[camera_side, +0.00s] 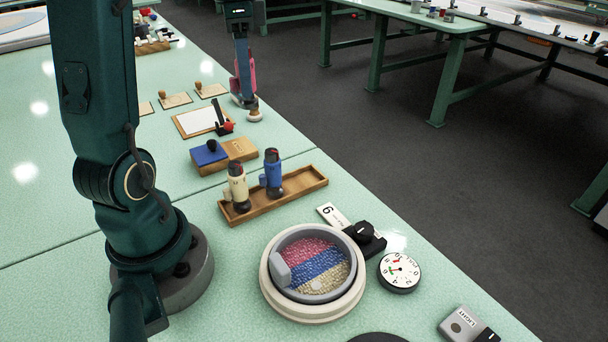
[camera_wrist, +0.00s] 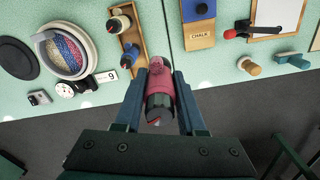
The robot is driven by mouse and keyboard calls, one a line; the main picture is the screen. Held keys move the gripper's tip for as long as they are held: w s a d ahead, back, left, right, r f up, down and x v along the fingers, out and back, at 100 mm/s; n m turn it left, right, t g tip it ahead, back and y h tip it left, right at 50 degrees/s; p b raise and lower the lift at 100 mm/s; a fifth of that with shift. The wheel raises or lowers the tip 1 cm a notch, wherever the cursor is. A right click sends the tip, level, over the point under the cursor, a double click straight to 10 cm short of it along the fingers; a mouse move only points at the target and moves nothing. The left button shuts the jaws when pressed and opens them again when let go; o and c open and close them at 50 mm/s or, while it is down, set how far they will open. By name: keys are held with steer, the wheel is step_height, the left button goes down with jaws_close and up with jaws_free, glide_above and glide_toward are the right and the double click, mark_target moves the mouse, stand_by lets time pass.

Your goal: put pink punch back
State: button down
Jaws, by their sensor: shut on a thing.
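The pink punch (camera_wrist: 160,88) is between the two fingers of my gripper (camera_wrist: 160,78) in the wrist view, with a dark red-marked end toward the camera. In the side view my gripper (camera_side: 241,85) is at the table's far right edge, and part of the pink punch (camera_side: 252,74) shows beside the finger. A wooden tray (camera_side: 308,184) holds a cream punch (camera_side: 238,187) and a blue punch (camera_side: 272,173), both upright. The tray's right end is bare. The tray (camera_wrist: 133,12) also shows in the wrist view, left of the held punch.
A chalk box (camera_side: 240,149) with a blue block and a clipboard (camera_side: 197,121) lie behind the tray. A round hoop (camera_side: 312,310) with pink, blue and yellow tufts stands in front, near a dial (camera_side: 399,271).

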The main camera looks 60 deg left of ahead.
mark_target(242, 100)
steer(key=f, duration=0.1)
steer(key=a+f, duration=0.1)
steer(key=f, duration=0.3)
steer(key=shift+s+a, duration=0.15)
steer(key=shift+s, duration=0.1)
steer(key=shift+n, duration=0.3)
steer(key=w+d+f, duration=0.3)
steer(key=w+d, duration=0.1)
steer(key=w+d+f, duration=0.4)
steer(key=shift+d+f, duration=0.1)
steer(key=shift+d, duration=0.1)
steer(key=shift+f, duration=1.95)
steer(key=c, duration=0.5)
jaws_free()
steer(key=shift+f, duration=0.15)
